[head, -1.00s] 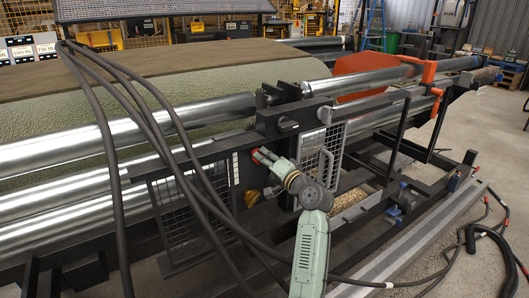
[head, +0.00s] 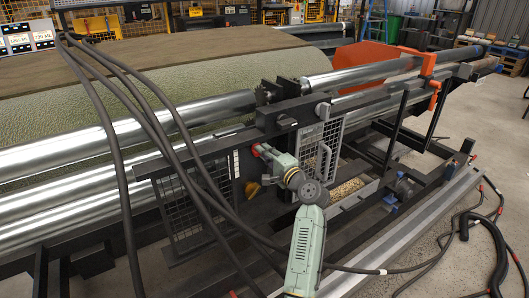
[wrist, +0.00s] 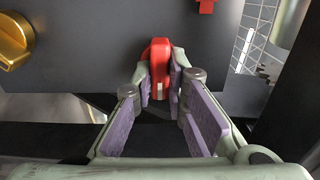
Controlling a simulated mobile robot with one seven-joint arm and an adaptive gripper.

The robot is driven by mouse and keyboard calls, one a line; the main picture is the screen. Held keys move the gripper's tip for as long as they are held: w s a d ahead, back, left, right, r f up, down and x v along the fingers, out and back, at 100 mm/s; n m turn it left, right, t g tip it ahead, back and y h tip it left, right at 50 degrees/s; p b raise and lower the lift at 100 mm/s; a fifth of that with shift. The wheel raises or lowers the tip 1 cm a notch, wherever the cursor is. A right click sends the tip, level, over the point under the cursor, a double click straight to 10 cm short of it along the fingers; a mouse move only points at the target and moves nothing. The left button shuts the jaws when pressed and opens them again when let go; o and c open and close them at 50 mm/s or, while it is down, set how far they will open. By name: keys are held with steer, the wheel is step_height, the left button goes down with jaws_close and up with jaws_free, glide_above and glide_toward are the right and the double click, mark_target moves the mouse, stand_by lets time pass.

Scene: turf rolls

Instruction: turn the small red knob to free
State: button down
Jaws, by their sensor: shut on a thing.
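The small red knob (wrist: 159,62) sits on a dark panel in the upper middle of the wrist view. Its raised grip stands upright, with a small pale mark near its lower end. My gripper (wrist: 160,80) is shut on it, one purple-padded finger on each side. In the head view, red shows (head: 256,150) at the tip of my gripper (head: 266,152), against the dark machine frame. The fingers hide much of the knob there, and I cannot read any label by it.
A gold knob (wrist: 14,42) is on the same panel to the left; it also shows in the head view (head: 252,189). Another red part (wrist: 206,5) is at the wrist view's top edge. A mesh guard (head: 318,148) stands right of my gripper. Black hoses (head: 125,160) hang at the left.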

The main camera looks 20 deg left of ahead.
stand_by(0.3)
steer(key=c, duration=1.6)
jaws_free()
steer(key=v, duration=1.2)
